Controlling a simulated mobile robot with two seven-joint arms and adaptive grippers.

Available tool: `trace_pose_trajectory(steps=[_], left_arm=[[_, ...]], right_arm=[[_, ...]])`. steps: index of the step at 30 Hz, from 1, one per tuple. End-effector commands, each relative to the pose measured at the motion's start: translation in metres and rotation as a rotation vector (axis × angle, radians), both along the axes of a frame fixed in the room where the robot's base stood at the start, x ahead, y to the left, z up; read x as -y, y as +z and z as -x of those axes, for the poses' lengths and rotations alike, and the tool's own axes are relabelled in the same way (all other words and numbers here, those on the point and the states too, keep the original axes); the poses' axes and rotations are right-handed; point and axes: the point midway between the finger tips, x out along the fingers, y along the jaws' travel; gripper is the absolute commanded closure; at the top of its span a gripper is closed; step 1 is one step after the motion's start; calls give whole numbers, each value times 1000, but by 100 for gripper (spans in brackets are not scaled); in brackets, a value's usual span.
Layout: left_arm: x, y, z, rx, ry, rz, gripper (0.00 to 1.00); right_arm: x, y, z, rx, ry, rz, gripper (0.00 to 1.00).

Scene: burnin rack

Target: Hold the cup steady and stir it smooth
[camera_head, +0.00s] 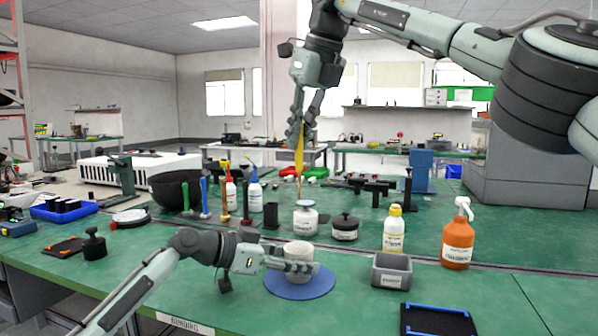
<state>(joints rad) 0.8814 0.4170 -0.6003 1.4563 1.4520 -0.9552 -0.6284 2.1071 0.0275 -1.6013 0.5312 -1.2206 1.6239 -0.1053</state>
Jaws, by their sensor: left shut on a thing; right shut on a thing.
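The cup (299,252), pale and round, stands upright on a blue round mat (302,286) near the front of the green bench. My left gripper (300,267) comes in low from the left and is shut on the cup, covering part of its lower side. My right gripper (301,132) is high above the bench and shut on a yellow stirring tool (299,158). The tool hangs nearly upright with its thin brown end down. In the picture that end is above the cup and apart from it. The inside of the cup cannot be made out.
Behind the cup stand a white jar (305,218) and a dark-lidded jar (345,227). A dark blue-edged tray (437,320) lies at front right.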

Motion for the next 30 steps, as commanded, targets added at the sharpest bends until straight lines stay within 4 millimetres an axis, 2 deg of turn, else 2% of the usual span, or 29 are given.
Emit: trace_pose_trajectory(steps=[4,9,21,30], left_arm=[[0,0,0,0,0,0,81],[0,0,0,0,0,0,81],[0,0,0,0,-1,0,81],[0,0,0,0,-1,0,81]], right_arm=[[6,-23,-1,11,2,-21,100],[11,-40,4,66,1,-69,100],[16,-48,18,153,-2,-137,100],[20,-68,23,151,-1,-136,100]])
